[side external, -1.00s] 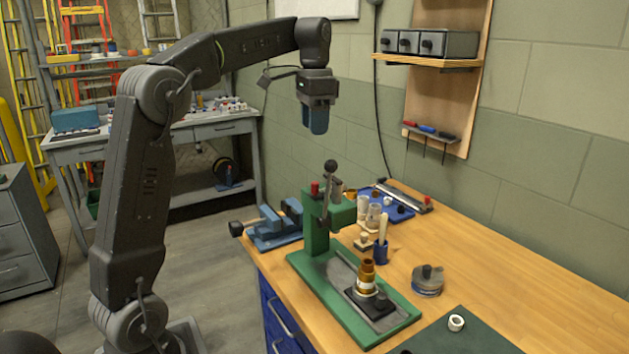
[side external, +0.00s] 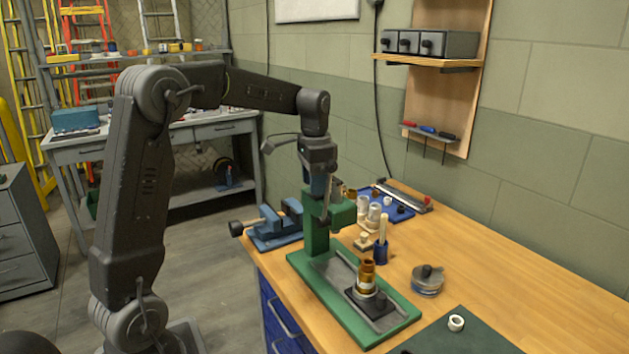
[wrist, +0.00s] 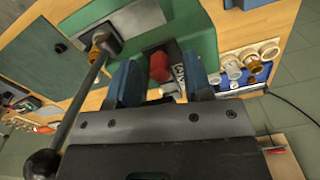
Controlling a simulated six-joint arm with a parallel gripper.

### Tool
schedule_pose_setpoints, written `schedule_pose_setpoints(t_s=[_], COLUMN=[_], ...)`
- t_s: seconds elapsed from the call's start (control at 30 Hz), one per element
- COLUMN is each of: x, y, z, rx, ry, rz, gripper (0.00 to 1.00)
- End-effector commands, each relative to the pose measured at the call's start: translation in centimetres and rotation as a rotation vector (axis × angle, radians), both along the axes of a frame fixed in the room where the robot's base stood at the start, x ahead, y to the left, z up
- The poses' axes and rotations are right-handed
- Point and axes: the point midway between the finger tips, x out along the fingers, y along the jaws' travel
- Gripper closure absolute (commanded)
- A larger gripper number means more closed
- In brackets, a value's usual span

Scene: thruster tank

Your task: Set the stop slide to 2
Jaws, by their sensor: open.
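The green press (side external: 318,238) stands on the bench with its lever upright at its head. The stop slide's red knob (wrist: 158,66) sits in a dark slot on the press in the wrist view, beside a plate with white marks (wrist: 178,74) too small to read. My gripper (side external: 318,190) is open just over the top of the press and hides the knob in the side view. In the wrist view my blue fingers (wrist: 160,80) are on either side of the red knob, apart from it as far as I can tell.
The lever's ball (wrist: 42,164) and rod pass close beside my gripper. A brass part (side external: 367,277) stands on the press base. A blue vise (side external: 272,228) is to the left, and pale cylinders (side external: 374,212) stand behind. The bench's right side is mostly clear.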

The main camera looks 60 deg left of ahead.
Motion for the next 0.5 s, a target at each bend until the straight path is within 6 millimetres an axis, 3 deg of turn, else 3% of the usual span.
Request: schedule_pose_setpoints(t_s=[0.23,0.5], x=[-0.01,0.00], y=[0.00,0.00], z=[-0.07,-0.04], rx=[0.000,0.000], ry=[0.001,0.000], rz=[0.000,0.000], gripper=[0.54,0.80])
